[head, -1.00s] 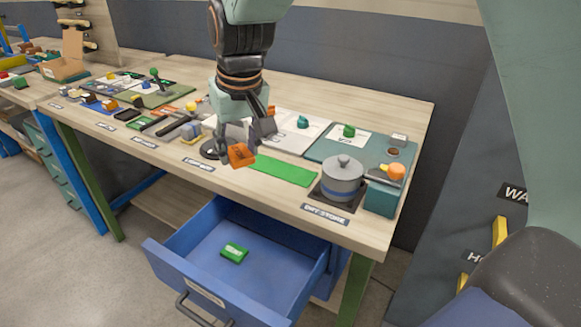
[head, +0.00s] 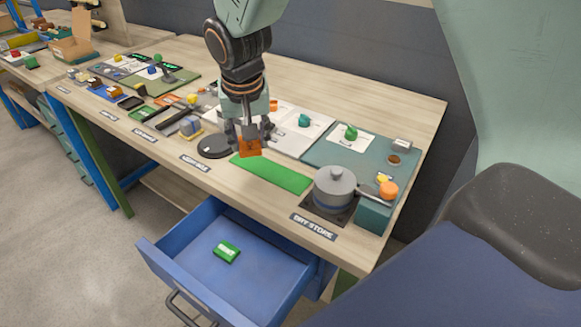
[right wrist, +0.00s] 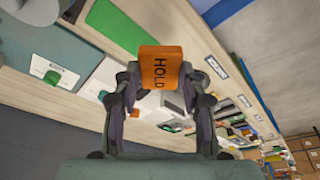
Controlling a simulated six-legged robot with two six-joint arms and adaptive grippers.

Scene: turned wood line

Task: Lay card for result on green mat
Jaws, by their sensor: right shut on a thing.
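My right gripper (head: 250,138) is shut on an orange card (head: 250,148). In the right wrist view the card (right wrist: 161,68) reads "HOLD" and sits between the fingertips. The green mat (head: 275,175) is a bare flat strip near the bench's front edge. The card is above the bench at the mat's far left end; the head view does not clearly show a gap. A green block or card (head: 227,251) with a white label lies in the open blue drawer. My left gripper is not in view.
A grey lidded pot (head: 333,188) stands right of the mat, beside a teal box (head: 373,214) with orange items. A black round disc (head: 213,146) lies left of the mat. Pale and teal boards (head: 330,152) lie behind. The open drawer (head: 190,243) juts out below the bench.

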